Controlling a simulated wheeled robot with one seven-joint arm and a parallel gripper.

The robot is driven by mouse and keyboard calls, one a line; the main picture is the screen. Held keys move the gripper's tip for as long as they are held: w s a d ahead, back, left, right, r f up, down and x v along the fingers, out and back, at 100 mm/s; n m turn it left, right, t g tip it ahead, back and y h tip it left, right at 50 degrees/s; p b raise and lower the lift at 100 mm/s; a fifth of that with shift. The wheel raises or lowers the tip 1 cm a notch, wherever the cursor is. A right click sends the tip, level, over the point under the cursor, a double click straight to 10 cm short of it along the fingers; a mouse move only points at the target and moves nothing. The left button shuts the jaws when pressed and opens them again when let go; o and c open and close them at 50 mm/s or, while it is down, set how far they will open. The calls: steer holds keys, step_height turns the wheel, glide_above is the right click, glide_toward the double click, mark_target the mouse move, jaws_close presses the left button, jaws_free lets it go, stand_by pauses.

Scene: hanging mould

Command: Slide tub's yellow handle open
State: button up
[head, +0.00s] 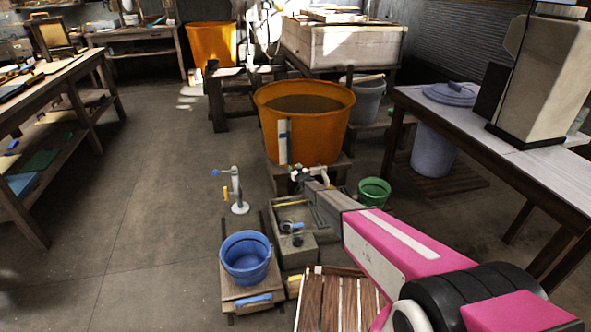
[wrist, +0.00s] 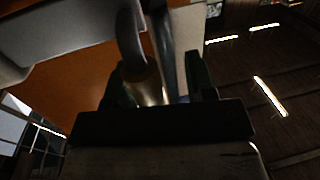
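The orange tub (head: 330,135) stands on a low wooden stand in the middle of the head view, with a pale strip on its front. A small pale-yellow piece (head: 322,171) shows at its lower front, by the end of my arm; I cannot tell whether it is the handle. My gripper (head: 303,178) is small and partly hidden there. In the wrist view its two dark fingers (wrist: 158,85) stand apart. A brass-coloured part (wrist: 149,88) and a grey curved pipe (wrist: 131,40) show between them, nearer the left finger. Contact is unclear.
A grey trough (head: 292,215) lies below the tub. A blue bucket (head: 246,258) sits on a low stand at front left, and a green bucket (head: 374,192) stands right of my arm. A tap stand (head: 238,195) is to the left. A table (head: 480,125) bounds the right.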

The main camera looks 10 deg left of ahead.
steer(key=shift+d, duration=0.1)
steer(key=v, duration=1)
steer(key=shift+s, duration=0.35)
steer(key=shift+d, duration=0.1)
steer(key=s+d+r+m+g+h, duration=0.25)
steer(key=s+d+r+h, duration=0.45)
steer(key=d, duration=0.5)
steer(key=s+d+r+m+g+h, duration=0.25)
steer(key=s+d+r, duration=0.25)
steer(key=s+d, duration=0.6)
steer(key=s+d+r+g, duration=0.3)
steer(key=s, duration=0.6)
steer(key=s+d+r+m+g, duration=0.1)
steer(key=s+d+r+g, duration=0.2)
steer(key=s, duration=0.7)
steer(key=s+d+r+g, duration=0.4)
steer(key=s+d+r, duration=0.1)
steer(key=s, duration=0.5)
steer(key=shift+s, duration=0.15)
